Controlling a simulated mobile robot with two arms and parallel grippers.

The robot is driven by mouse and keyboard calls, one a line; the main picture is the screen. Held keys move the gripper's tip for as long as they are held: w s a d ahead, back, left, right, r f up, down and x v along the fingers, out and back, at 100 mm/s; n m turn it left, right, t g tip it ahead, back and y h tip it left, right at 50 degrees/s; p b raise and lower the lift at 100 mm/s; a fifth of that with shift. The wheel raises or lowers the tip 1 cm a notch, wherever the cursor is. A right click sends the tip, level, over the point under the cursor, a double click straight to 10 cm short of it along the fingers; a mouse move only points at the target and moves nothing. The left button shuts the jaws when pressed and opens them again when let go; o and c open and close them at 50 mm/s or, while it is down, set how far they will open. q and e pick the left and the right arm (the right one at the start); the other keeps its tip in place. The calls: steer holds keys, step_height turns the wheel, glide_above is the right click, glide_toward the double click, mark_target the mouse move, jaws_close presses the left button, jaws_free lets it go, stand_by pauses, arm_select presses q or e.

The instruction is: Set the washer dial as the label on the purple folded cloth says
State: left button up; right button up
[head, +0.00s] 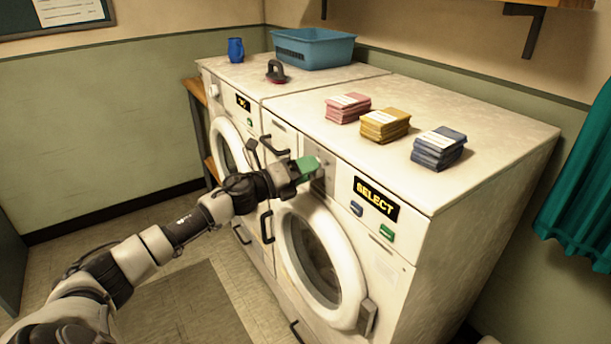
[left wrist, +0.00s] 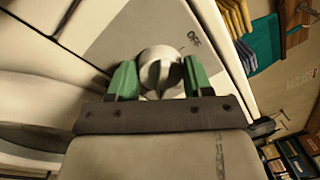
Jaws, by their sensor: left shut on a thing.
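My left gripper (head: 304,168) is at the front panel of the nearer washer (head: 420,250). In the left wrist view its green fingertips (left wrist: 160,80) stand on either side of the round silver dial (left wrist: 160,62), shut on it. A grip bar runs across the dial's face, and the word OFF (left wrist: 194,38) is printed beside it. Three folded cloth stacks with white labels lie on top: pink (head: 348,110), yellow (head: 385,126) and slate blue (head: 437,152). No cloth looks clearly purple; the slate blue one is closest. Its label is too small to read.
The washer's display (head: 376,199) reads SELECT, with a blue button (head: 356,209) and a green button (head: 387,233) below. A second washer stands at left, carrying a blue basket (head: 313,50), a dark iron-like object (head: 276,72) and a blue cup (head: 236,50).

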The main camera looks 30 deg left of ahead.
arm_select(q)
steer(key=shift+d+f+m+b, duration=0.1)
steer(key=shift+m+b, duration=0.4)
steer(key=shift+m, duration=1.2)
steer(key=o, duration=0.9)
steer(key=shift+b+v, duration=1.4)
steer(key=shift+v, duration=4.05)
